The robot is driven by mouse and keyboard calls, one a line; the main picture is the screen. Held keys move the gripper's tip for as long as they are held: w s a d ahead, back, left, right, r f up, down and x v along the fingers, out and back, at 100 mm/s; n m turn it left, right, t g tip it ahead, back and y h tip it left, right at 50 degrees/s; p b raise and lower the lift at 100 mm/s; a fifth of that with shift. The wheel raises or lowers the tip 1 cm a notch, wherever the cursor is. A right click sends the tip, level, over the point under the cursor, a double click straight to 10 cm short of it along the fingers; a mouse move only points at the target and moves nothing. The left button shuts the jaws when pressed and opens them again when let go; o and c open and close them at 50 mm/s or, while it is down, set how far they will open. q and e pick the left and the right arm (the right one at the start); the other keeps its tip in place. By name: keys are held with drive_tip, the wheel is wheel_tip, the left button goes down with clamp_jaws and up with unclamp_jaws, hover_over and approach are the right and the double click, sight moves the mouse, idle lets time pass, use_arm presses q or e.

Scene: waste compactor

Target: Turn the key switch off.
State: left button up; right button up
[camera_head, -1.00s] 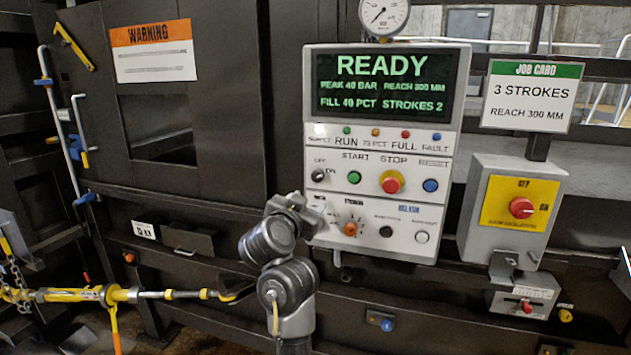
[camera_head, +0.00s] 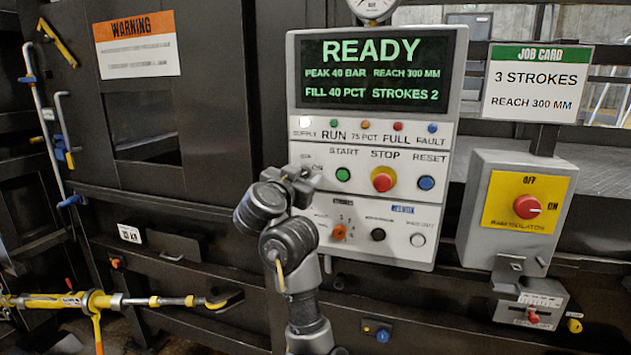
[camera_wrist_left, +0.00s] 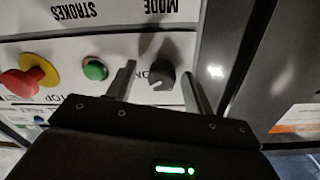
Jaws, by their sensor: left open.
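The key switch is a small dark knob (camera_wrist_left: 161,75) on the pale control panel (camera_head: 435,120), beside its ON label in the left wrist view. My left gripper (camera_wrist_left: 158,73) is open, with one finger on each side of the knob in that view and no visible contact. In the head view, my left gripper (camera_head: 308,177) is at the panel's left edge and hides the knob. How deep the fingertips reach around the knob cannot be told. My right gripper is not in view.
The green start button (camera_head: 343,174), red stop button (camera_head: 382,179) and blue reset button (camera_head: 426,183) sit right of the gripper. An orange strokes selector (camera_head: 339,232) is below. The panel screen (camera_head: 375,75) reads READY. A red isolator knob (camera_head: 527,207) is farther right.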

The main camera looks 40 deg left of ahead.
use_arm(q)
drive_tip(key=shift+w+a, duration=0.25)
drive_tip(key=shift+s, duration=0.1)
drive_tip(key=shift+c, duration=0.4)
